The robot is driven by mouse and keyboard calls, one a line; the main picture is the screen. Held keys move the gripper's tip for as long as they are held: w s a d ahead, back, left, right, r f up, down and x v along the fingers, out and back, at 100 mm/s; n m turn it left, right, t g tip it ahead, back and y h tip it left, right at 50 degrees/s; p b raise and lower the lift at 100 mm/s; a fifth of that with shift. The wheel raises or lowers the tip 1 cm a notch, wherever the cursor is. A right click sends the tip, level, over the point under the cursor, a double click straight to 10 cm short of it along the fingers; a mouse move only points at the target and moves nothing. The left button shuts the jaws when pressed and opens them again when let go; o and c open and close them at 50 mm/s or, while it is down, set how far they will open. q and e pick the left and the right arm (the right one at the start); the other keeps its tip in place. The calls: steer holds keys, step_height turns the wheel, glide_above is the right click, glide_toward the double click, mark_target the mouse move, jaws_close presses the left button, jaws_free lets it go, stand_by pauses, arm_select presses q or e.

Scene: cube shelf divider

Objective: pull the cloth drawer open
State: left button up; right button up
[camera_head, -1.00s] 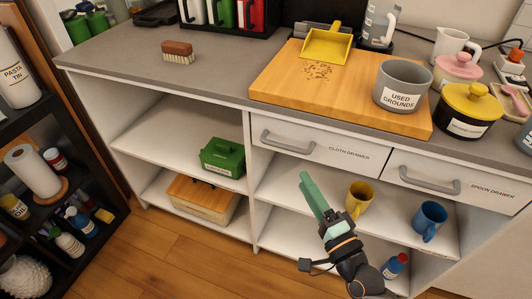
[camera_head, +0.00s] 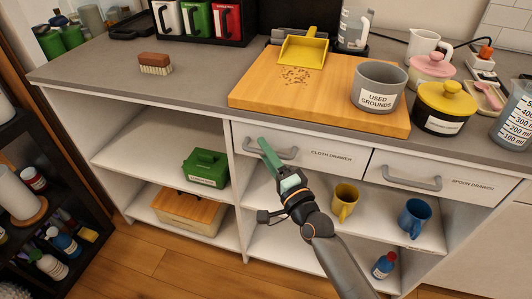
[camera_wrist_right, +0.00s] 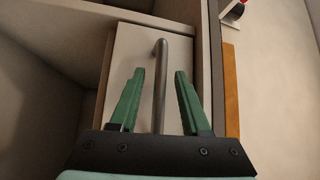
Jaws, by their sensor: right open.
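The cloth drawer (camera_head: 310,153) is a white drawer front under the counter, labelled "CLOTH DRAWER", and looks closed. Its grey bar handle (camera_head: 283,154) is at its left side. My right gripper (camera_head: 271,160) is in front of the handle in the head view and covers part of it. In the right wrist view, the open green fingers of the right gripper (camera_wrist_right: 157,90) lie to either side of the handle bar (camera_wrist_right: 159,85). I cannot tell whether they touch it. The drawer front (camera_wrist_right: 133,75) shows behind. My left gripper is not in view.
The spoon drawer (camera_head: 435,180) with its own handle is to the right. Below are open shelves with a yellow mug (camera_head: 344,200), a blue mug (camera_head: 413,216) and a green box (camera_head: 205,167). A cutting board (camera_head: 255,95) and a used grounds pot (camera_head: 378,88) stand above.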

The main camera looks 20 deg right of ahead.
jaws_close()
stand_by(0.3)
stand_by(1.1)
